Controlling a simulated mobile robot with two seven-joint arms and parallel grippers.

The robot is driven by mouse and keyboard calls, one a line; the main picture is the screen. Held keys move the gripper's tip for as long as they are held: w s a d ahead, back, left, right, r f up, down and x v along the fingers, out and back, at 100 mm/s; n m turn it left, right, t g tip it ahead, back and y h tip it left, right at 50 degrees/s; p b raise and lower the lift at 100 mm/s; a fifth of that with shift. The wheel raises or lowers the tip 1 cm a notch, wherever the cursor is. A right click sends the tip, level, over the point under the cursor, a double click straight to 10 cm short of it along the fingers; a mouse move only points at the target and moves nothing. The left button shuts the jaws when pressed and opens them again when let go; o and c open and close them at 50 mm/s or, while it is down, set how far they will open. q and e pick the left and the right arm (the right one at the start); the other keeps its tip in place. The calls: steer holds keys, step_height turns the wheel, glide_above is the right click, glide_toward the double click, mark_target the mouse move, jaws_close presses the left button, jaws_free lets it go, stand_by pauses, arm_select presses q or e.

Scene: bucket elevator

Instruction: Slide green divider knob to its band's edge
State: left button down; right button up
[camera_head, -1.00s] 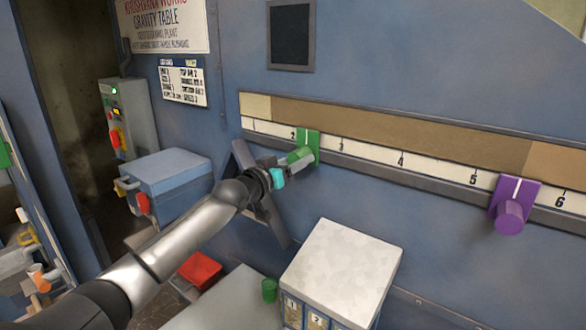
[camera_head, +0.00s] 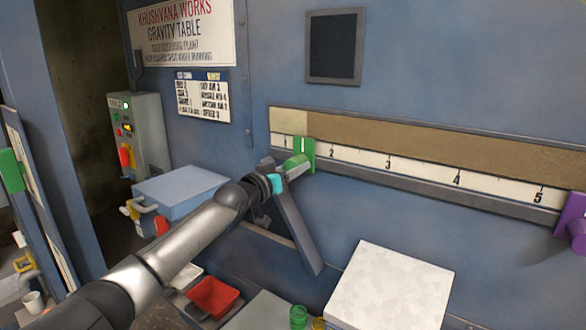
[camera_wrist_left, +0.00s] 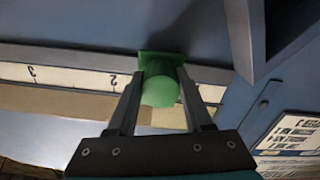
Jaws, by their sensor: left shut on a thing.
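The green divider knob (camera_head: 298,162) sits on the white numbered scale (camera_head: 420,176) between marks 1 and 2. Its plate, with a white line, stands roughly below the edge where the pale tan band (camera_head: 288,121) meets the darker brown band (camera_head: 400,137). Exact alignment is hard to tell. My left gripper (camera_head: 290,168) is shut on the green knob. In the left wrist view, the fingers of the gripper (camera_wrist_left: 160,95) lie on either side of the round green knob (camera_wrist_left: 160,91). My right gripper is not in view.
A purple divider knob (camera_head: 575,230) is at the right, past mark 5. A grey rail (camera_head: 430,196) runs under the scale. A white-topped box (camera_head: 390,285), a red tray (camera_head: 213,297) and a blue box (camera_head: 185,190) stand below and left. The scale between the knobs is clear.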

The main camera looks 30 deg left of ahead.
arm_select(q)
steer(key=shift+f, duration=0.1)
steer(key=shift+c, duration=1.5)
jaws_free()
steer(key=shift+d, duration=0.15)
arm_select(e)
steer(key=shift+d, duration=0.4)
arm_select(q)
steer(key=shift+s, duration=0.1)
steer(key=shift+s, duration=0.45)
steer(key=s+a+b, duration=0.1)
steer(key=s, duration=1.3)
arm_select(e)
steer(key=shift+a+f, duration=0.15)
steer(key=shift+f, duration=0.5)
arm_select(q)
steer(key=shift+a, duration=0.15)
